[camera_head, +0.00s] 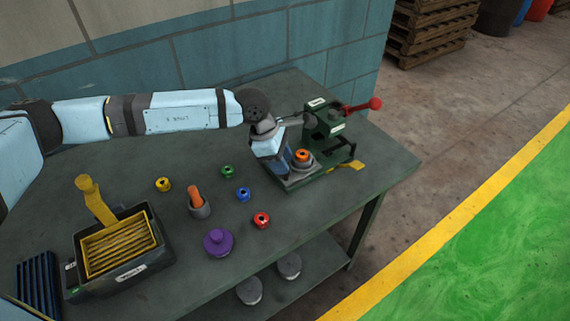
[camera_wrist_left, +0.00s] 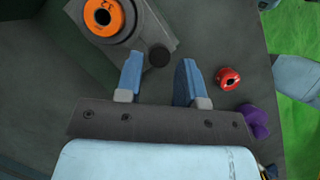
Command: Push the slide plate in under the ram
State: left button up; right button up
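The slide plate (camera_wrist_left: 165,32) is a grey plate carrying a round grey seat with an orange ring (camera_wrist_left: 104,17) in it. In the head view the orange ring (camera_head: 302,156) sits in front of the green press (camera_head: 322,121), whose ram is hard to make out. A dark round knob (camera_wrist_left: 159,58) stands at the plate's near end. My left gripper (camera_head: 285,177) is low over the plate's near end. In the wrist view its blue fingers (camera_wrist_left: 160,70) are apart, with the knob between or just beyond their tips; contact cannot be told. My right gripper is not in view.
A red-knobbed lever (camera_head: 375,103) sticks out right of the press. A yellow piece (camera_head: 350,165) lies at its base. The table's front right is clear.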

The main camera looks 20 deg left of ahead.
aim_at(303, 163)
pick_arm(q)
jog(key=shift+x, duration=1.1)
grip_shut()
jog(key=w+d+b, duration=0.2)
jog(key=w, duration=0.1)
jog(key=shift+w+d+f, duration=0.15)
jog(key=shift+d, duration=0.1)
jog(key=shift+w+d, duration=0.2)
grip_release()
